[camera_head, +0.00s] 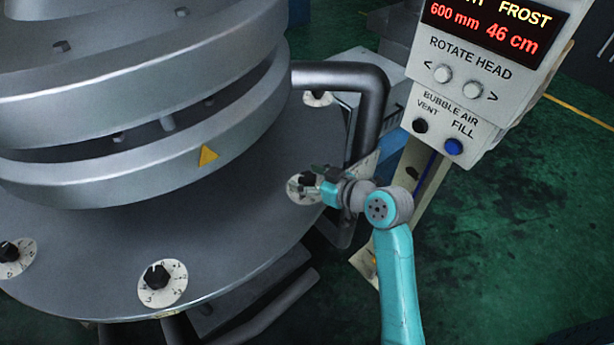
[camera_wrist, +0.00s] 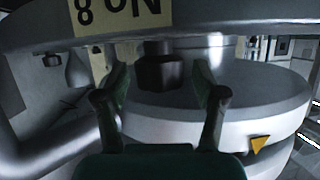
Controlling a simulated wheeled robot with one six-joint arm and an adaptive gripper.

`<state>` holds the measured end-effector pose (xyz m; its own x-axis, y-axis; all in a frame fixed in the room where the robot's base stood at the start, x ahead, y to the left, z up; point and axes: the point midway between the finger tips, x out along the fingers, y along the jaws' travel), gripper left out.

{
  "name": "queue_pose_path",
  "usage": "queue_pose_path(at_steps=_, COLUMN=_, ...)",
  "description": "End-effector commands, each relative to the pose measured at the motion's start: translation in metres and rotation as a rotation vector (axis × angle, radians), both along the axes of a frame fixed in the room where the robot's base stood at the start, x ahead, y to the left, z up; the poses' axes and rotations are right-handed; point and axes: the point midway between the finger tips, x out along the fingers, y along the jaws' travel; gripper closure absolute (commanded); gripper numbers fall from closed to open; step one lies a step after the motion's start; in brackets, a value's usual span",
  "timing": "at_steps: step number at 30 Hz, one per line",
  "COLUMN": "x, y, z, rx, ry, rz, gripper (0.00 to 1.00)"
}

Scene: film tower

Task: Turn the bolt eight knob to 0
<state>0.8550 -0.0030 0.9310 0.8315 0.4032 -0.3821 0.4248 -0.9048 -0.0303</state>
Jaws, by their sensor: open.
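The bolt eight knob (camera_head: 306,179) is a small black knob on a round white dial (camera_head: 300,195), near the right edge of the grey round plate. My gripper (camera_head: 321,172) is at this knob from the right and partly covers the dial, so its setting cannot be read. In the wrist view the black knob (camera_wrist: 160,72) stands between the two dark fingers of my gripper (camera_wrist: 161,80). The fingers are open, with a visible gap on each side of the knob. A pale label (camera_wrist: 118,12) bearing an 8 shows at the top of the wrist view.
Other dials with black knobs sit at the front (camera_head: 162,284) and far left (camera_head: 12,257). A thick grey pipe (camera_head: 372,95) bends down just behind my gripper. A control panel (camera_head: 462,85) stands to the right. Stacked metal rings with a yellow triangle (camera_head: 208,156) rise at left.

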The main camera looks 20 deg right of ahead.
Motion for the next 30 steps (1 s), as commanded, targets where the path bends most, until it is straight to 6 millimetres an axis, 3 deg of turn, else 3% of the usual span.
queue_pose_path(at_steps=9, x=0.0023, y=0.0011, z=-0.0013, rx=0.0, ry=0.0, rz=0.0, gripper=0.3)
queue_pose_path(at_steps=17, x=0.0021, y=0.001, z=-0.0013, rx=0.001, ry=0.0, rz=0.0, gripper=0.91)
queue_pose_path(at_steps=23, x=0.0018, y=0.0017, z=-0.002, rx=-0.001, ry=0.004, rz=-0.021, gripper=0.91)
queue_pose_path(at_steps=30, x=0.0015, y=0.003, z=-0.0024, rx=-0.002, ry=0.003, rz=-0.163, gripper=0.91)
